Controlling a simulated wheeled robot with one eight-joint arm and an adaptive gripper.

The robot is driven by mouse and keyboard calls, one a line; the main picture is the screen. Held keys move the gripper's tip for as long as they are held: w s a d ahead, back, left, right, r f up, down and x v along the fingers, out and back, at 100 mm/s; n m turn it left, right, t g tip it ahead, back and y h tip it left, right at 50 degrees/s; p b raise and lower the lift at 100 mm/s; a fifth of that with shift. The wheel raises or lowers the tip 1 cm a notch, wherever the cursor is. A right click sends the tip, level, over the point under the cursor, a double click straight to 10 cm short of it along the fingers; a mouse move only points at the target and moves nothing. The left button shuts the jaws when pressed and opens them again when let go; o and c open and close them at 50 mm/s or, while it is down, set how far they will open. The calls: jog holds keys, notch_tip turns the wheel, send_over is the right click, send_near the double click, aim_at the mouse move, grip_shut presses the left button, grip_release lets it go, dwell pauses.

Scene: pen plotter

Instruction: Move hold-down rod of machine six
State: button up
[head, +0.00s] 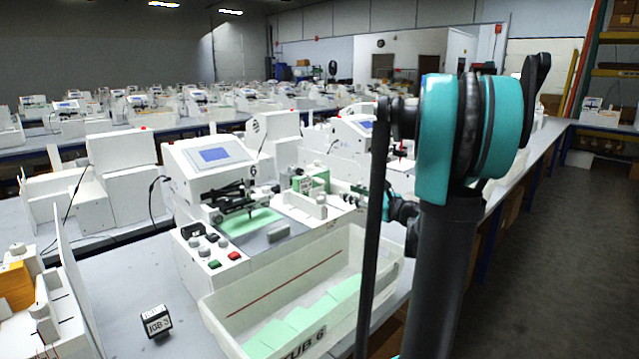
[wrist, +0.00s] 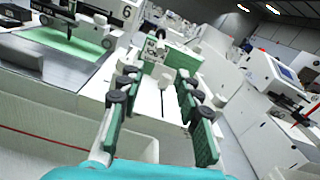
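Machine six (head: 215,165) is a white plotter with a blue screen and a "6" beside it. A green sheet (head: 245,222) lies on its bed under the dark pen carriage (head: 236,198); the sheet also shows in the wrist view (wrist: 65,45). A small white upright post (head: 321,205) stands on the machine's right part. A white post beside a slot also shows between my fingers in the wrist view (wrist: 164,82). I cannot tell surely which piece is the hold-down rod. My gripper (wrist: 156,78) is open and empty, above the machine's right end.
A white tub (head: 345,262) marked "TUB 6" holds green sheets in front of the machine. Coloured buttons (head: 215,265) sit at its front left. A small tag block (head: 156,321) stands on the bench. A green block (wrist: 183,60) lies beyond my fingers. Other plotters stand close by.

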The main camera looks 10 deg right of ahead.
aim_at(322, 182)
jog(key=x, duration=1.4)
grip_shut()
